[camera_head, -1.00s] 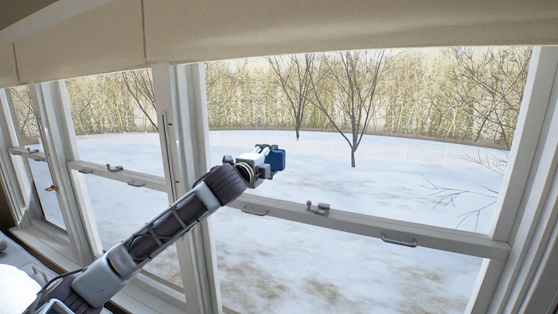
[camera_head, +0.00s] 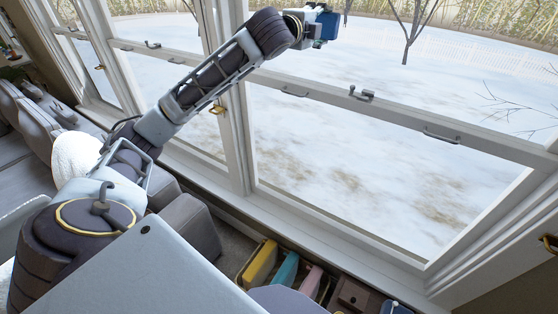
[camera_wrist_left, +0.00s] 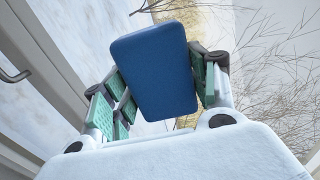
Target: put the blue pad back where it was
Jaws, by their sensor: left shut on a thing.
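The blue pad (camera_wrist_left: 155,70) is a flat, rounded blue block between the green-lined fingers of my left gripper (camera_wrist_left: 160,92) in the left wrist view. The gripper is shut on it. In the head view the pad (camera_head: 327,24) is held up high at the top, in front of the window, at the end of my raised left arm. My left gripper (camera_head: 313,25) is partly hidden there by the wrist. My right gripper is not in view.
Below the window, a container holds a yellow pad (camera_head: 260,264), a teal pad (camera_head: 286,269) and a pink pad (camera_head: 311,281) standing side by side. A brown wooden box (camera_head: 352,295) and a blue container (camera_head: 396,308) stand to their right. A grey sofa (camera_head: 190,226) is at left.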

